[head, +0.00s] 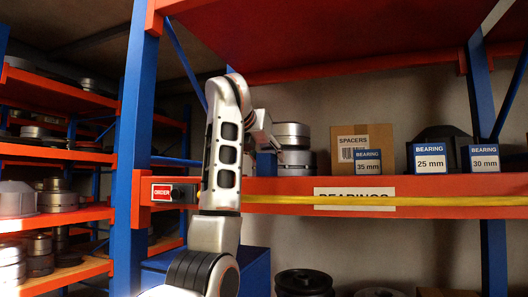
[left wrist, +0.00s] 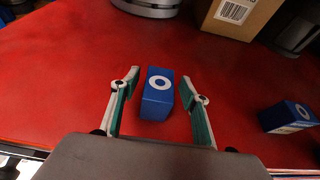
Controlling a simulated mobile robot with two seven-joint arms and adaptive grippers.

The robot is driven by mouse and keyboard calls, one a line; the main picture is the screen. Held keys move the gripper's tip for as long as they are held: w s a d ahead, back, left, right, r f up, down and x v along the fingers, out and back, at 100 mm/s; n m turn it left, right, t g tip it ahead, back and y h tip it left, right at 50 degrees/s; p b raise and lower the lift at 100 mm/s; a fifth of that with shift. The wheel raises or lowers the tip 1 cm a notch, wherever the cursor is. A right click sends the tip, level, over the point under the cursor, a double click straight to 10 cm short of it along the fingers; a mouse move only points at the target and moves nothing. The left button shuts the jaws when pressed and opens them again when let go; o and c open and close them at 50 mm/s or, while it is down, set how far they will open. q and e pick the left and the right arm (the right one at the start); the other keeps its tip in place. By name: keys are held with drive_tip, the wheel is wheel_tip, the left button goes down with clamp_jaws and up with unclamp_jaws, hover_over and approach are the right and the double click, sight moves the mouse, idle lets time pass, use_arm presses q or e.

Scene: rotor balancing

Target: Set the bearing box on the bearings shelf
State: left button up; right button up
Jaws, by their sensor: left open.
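A blue box with a white ring on top, the bearing box (left wrist: 157,98), stands on the red shelf surface in the left wrist view. In the head view a blue box (head: 267,164) shows partly behind my left arm, on the BEARINGS shelf (head: 285,208). My left gripper (left wrist: 160,78) is open, with one finger on each side of the box and a gap visible at both sides. In the head view its fingers are mostly hidden by the arm. My right gripper is in neither view.
Boxes marked 35 mm (head: 367,162), 25 mm (head: 427,158) and 30 mm (head: 484,158) stand to the right along the shelf front. A SPACERS carton (head: 362,140) and stacked metal discs (head: 293,145) are behind. A blue upright (head: 132,150) and an upper red shelf (head: 330,35) bound the space.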

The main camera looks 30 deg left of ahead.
use_arm(q)
drive_tip(key=shift+s+r, duration=0.2)
drive_tip(key=shift+r, duration=0.05)
drive_tip(key=b+v, duration=0.3)
drive_tip(key=v, duration=0.5)
drive_tip(key=shift+s+d+f+b, duration=0.1)
drive_tip(key=shift+b, duration=0.25)
drive_tip(key=shift+b+v, duration=0.65)
drive_tip(key=shift+v, duration=1.1)
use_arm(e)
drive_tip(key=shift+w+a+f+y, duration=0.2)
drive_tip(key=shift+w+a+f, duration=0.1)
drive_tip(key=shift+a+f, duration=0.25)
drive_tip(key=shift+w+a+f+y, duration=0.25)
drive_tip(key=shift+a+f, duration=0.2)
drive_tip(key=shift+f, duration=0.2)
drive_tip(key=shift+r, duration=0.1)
